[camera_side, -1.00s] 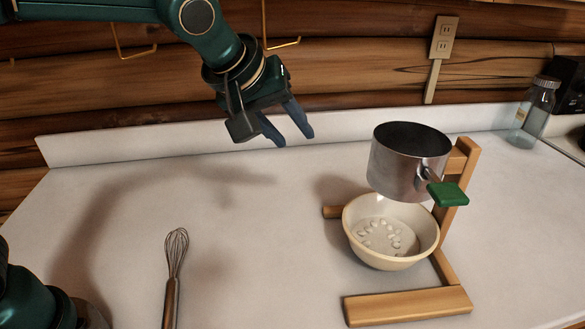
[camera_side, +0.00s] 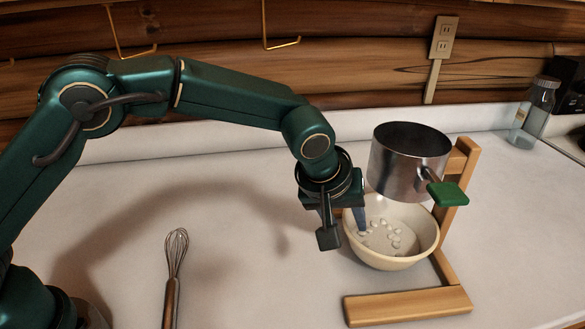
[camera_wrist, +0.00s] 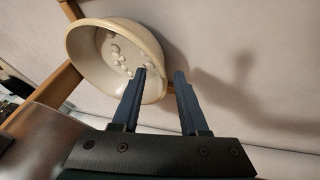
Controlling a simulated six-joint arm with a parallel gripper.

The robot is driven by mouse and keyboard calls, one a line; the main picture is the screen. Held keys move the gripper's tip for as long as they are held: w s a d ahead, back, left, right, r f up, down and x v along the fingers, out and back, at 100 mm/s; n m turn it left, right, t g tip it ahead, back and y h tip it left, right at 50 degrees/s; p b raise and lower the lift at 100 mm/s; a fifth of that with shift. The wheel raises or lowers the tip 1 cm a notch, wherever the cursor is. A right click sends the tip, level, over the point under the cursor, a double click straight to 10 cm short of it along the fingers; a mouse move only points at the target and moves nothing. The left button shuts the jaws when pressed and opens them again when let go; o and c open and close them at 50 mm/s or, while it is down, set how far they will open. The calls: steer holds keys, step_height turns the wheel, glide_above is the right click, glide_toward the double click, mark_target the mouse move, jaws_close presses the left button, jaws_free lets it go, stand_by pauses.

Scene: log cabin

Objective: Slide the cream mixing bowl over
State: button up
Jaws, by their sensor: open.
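The cream mixing bowl (camera_side: 392,262) stands upright on the white counter with several small white pieces inside. It also shows at the upper left of the wrist view (camera_wrist: 88,55). My gripper (camera_wrist: 160,72) is open at the bowl's left side in the side view. In the wrist view one finger overlaps the bowl's inside and the other is outside its rim, with the bowl wall between them. Whether either finger touches the wall I cannot tell. In the side view one blue finger shows at the bowl's left rim; the other is hidden.
A steel saucepan (camera_side: 402,165) with a green handle (camera_side: 448,194) is held above the bowl by a wooden stand (camera_side: 410,305), close to my gripper. A whisk (camera_side: 173,275) lies at the left front. A glass jar (camera_side: 532,115) stands at back right. The counter left of the bowl is mostly clear.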

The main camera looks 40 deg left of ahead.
steer(key=shift+x, duration=2.55)
steer(key=shift+c, duration=0.3)
jaws_close()
steer(key=shift+f, duration=0.1)
